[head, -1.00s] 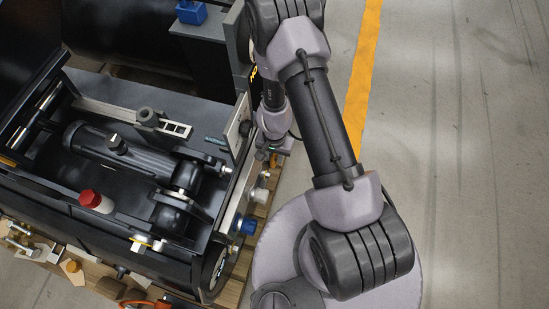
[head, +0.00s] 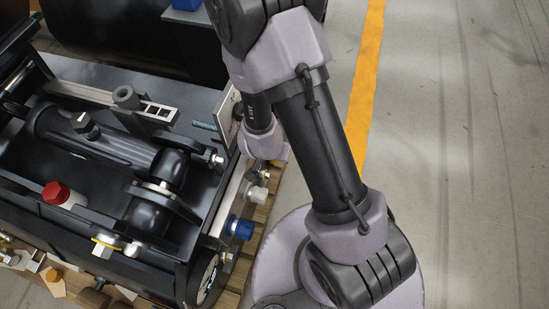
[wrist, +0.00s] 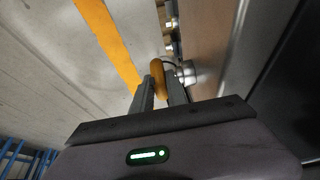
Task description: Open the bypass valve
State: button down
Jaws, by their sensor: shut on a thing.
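The bypass valve shows in the wrist view as a yellow-orange handle (wrist: 157,74) beside a silver metal fitting (wrist: 186,74) on the machine's side panel. My gripper (wrist: 160,88) is shut on this handle, with one dark finger on each side of it. How far the handle is turned cannot be told from this angle. In the head view my arm hides the gripper and the valve handle.
The black machine (head: 115,205) fills the left of the head view. A blue coupler (head: 241,229) and a pale one (head: 256,196) stick out from its side panel. Open floor (head: 455,170) lies to the right.

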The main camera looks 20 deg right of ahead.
dwell(0.3)
jog(key=c, duration=1.6)
grip_release()
jog(key=shift+r, duration=0.1)
jog(key=p+v, duration=1.7)
jog(key=p, duration=0.2)
jog(key=shift+s+a, duration=0.15)
jog(key=shift+s, duration=0.15)
